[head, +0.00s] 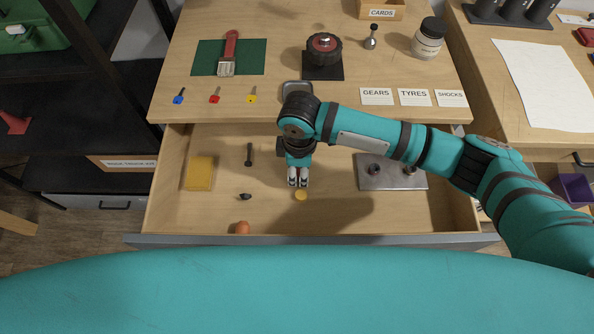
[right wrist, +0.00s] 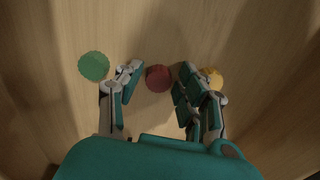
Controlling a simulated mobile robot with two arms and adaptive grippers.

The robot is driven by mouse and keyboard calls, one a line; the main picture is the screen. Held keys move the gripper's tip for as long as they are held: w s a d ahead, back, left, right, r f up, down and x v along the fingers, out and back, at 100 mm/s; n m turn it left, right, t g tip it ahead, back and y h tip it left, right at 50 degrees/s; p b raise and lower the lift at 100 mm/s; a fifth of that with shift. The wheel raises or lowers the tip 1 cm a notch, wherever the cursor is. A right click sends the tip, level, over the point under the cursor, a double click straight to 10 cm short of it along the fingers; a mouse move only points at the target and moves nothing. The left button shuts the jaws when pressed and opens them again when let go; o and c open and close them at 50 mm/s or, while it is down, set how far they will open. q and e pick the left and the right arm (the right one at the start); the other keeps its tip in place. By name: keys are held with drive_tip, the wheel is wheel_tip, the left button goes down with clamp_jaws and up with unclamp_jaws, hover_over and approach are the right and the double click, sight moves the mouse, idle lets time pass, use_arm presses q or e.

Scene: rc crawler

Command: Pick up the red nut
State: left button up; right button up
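A small round dark red piece, which looks like the red nut (right wrist: 158,78), lies on the drawer floor in the right wrist view. It sits between the fingertips of my right gripper (right wrist: 160,82), with a gap visible on both sides. I cannot tell the height of the fingertips above the floor. In the head view my right gripper (head: 298,178) points down into the open drawer (head: 330,215), and the dark red piece is hidden there. My left gripper is not in view.
A green round piece (right wrist: 93,66) and a yellow one (right wrist: 211,78) lie close on either side of the fingers. The drawer also holds a yellow block (head: 200,173), a dark bolt (head: 249,154), an orange piece (head: 242,228) and a metal plate (head: 385,181).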

drive_tip(key=c, duration=0.5)
drive_tip(key=shift+r, duration=0.15)
